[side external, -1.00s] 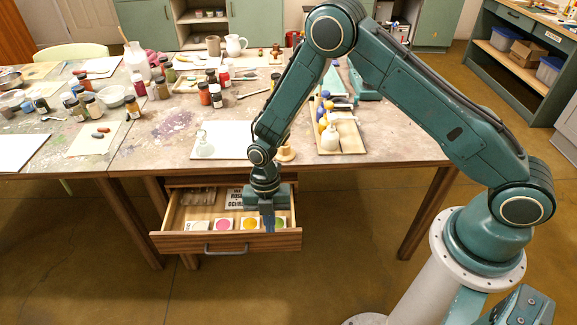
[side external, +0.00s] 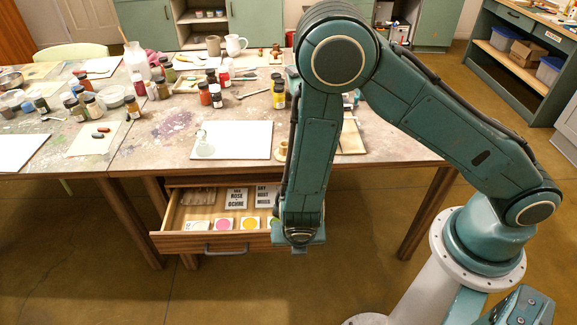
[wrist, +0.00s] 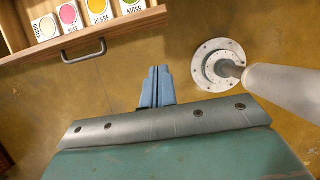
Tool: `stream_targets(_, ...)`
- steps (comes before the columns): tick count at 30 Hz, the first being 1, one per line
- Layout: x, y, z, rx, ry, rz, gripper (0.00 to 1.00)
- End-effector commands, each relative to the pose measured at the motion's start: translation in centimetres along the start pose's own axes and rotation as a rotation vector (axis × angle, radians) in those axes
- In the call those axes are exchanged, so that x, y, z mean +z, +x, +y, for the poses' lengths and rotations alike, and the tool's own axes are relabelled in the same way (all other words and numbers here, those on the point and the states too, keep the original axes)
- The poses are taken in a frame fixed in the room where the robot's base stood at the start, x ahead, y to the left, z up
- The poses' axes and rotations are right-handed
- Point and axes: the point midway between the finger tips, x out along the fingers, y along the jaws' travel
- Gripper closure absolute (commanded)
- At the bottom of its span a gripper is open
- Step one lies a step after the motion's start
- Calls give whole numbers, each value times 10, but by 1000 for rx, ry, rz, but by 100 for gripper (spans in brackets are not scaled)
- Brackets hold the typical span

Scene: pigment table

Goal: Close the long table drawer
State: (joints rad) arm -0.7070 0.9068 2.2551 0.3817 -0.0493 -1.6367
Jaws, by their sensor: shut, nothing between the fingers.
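The long wooden drawer (side external: 175,243) stands pulled out under the table's front edge, with a grey bar handle (side external: 226,250) on its front. Pigment cards and labelled packets lie inside it. In the wrist view the drawer front (wrist: 114,30) and handle (wrist: 90,50) show at the upper left. My gripper (wrist: 156,72) is shut and empty, its blue fingers pressed together over bare floor, apart from the drawer in that view. In the side view my gripper (side external: 300,250) is at the right end of the drawer front, and my arm hides that end.
The tabletop (side external: 350,180) holds several jars, a white board (side external: 240,140) and a tray (side external: 351,138) partly behind my arm. A wooden table leg (side external: 427,212) stands right of the drawer. The floor (side external: 225,295) in front of the drawer is clear.

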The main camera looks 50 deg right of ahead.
Motion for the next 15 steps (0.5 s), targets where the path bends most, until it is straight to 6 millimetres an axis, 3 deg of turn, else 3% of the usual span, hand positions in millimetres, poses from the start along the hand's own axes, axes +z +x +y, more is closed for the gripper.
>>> stream_targets(8, 0, 12, 0, -1, 1, 2, 100)
stream_targets(15, 0, 34, 0, -3, 1, 2, 100)
